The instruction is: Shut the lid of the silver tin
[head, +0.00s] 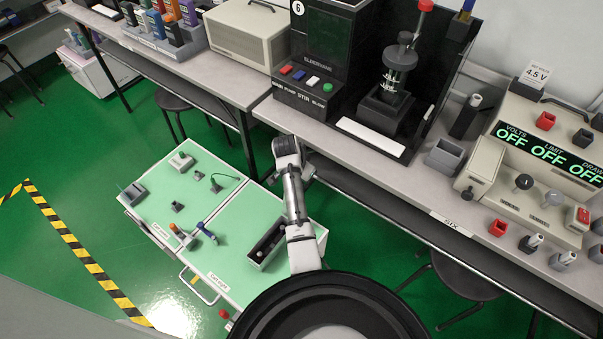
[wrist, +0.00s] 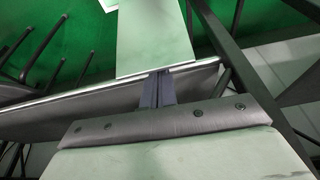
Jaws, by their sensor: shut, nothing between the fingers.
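No tin shows clearly in the wrist view. My gripper (wrist: 159,88) shows there as two dark fingers close together, with nothing between them. In the head view the end of my arm is beyond the box, near the bench's front edge; the fingertips are hidden there.
The green-topped cart (head: 222,228) carries several small testers and a cable. The long bench (head: 425,195) on the right holds a black stirrer machine (head: 322,60) and a beige power supply (head: 560,140). A grey panel edge (wrist: 90,95) crosses behind my fingers in the wrist view.

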